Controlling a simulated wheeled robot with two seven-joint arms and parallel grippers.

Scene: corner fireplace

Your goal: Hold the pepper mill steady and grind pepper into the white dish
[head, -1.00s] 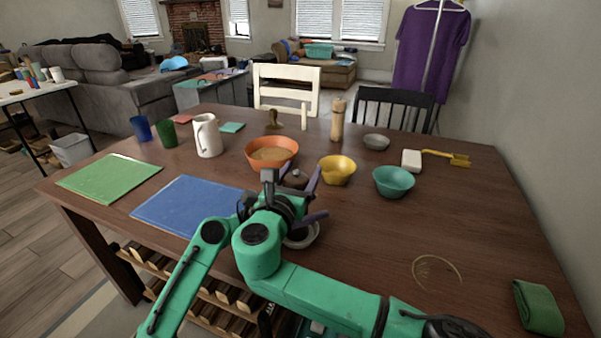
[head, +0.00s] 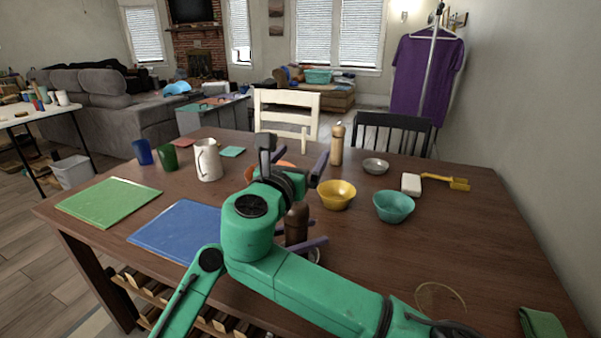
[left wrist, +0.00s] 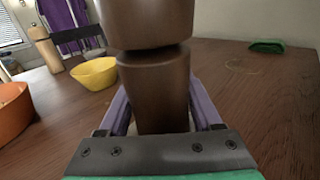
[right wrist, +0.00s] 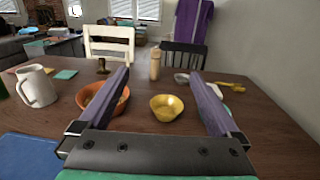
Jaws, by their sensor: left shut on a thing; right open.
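A dark brown pepper mill (head: 297,223) stands upright near the table's front. It fills the middle of the left wrist view (left wrist: 158,85). My left gripper (head: 300,238) is shut on the mill's lower body, with purple fingers on either side. A sliver of the pale dish (head: 316,254) shows beside the mill; my arm and the gripper hide the rest. My right gripper (head: 293,155) is open and empty, above the mill. Its spread fingers also show in the right wrist view (right wrist: 160,76).
Yellow (head: 336,196) and teal (head: 393,207) bowls stand right of the mill. An orange bowl (right wrist: 108,108) is partly hidden behind my right gripper. A light wooden mill (head: 336,146) and grey bowl (head: 375,166) are farther back. The table's right front is mostly clear.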

